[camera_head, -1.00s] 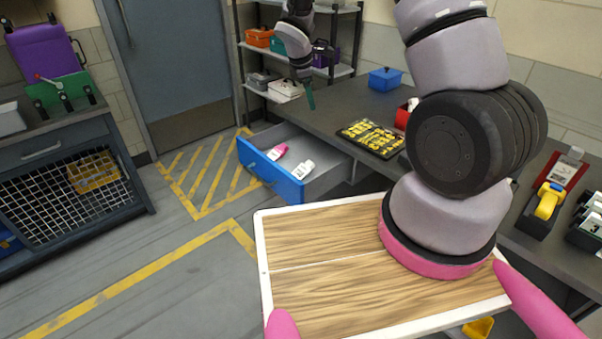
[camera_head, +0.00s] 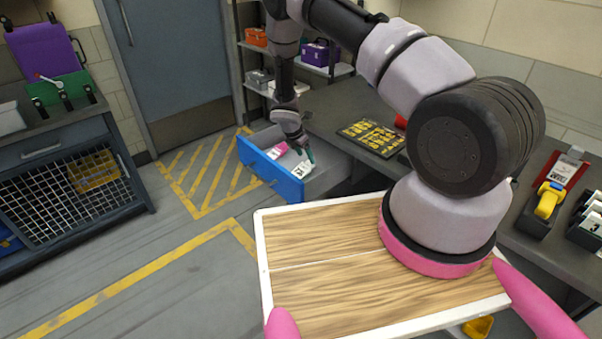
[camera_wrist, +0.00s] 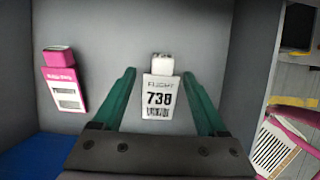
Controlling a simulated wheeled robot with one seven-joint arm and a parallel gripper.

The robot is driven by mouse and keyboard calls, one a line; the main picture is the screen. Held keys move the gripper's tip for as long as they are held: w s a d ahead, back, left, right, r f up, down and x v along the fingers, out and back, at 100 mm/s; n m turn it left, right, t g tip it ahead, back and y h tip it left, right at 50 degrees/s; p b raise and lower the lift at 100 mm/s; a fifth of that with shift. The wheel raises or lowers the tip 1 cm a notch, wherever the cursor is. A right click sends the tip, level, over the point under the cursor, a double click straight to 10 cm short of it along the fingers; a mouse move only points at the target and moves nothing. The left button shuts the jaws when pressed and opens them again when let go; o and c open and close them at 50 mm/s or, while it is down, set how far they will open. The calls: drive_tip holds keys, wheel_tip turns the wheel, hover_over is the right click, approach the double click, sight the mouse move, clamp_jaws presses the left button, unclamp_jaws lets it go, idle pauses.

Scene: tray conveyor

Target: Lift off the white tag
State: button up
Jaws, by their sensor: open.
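The white tag (camera_wrist: 157,97) lies flat on the floor of the open drawer. Its face reads "FLIGHT 738" above a barcode. It also shows in the head view (camera_head: 302,171), partly hidden by my gripper. My gripper (camera_wrist: 158,80) is open, with its green fingers on either side of the white tag and apart from it. In the head view my gripper (camera_head: 310,156) is low over the drawer. A pink tag (camera_wrist: 64,80) lies to the left of the white tag in the wrist view.
The blue-fronted drawer (camera_head: 270,172) is pulled out from under the workbench (camera_head: 345,100); its walls surround both tags. A black tray of yellow pieces (camera_head: 371,137) sits on the bench. A shelf (camera_head: 335,69) with boxes stands behind. The hatched floor beside the drawer is clear.

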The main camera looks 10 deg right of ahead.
drive_tip(key=x, duration=0.5)
drive_tip(key=shift+s, duration=0.2)
clamp_jaws()
wheel_tip(320, 180, up, 10)
idle(0.4)
wheel_tip(320, 180, up, 6)
hover_over(309, 163)
drive_tip(key=shift+w+r, duration=0.15)
drive_tip(key=shift+r, duration=0.1)
idle(0.9)
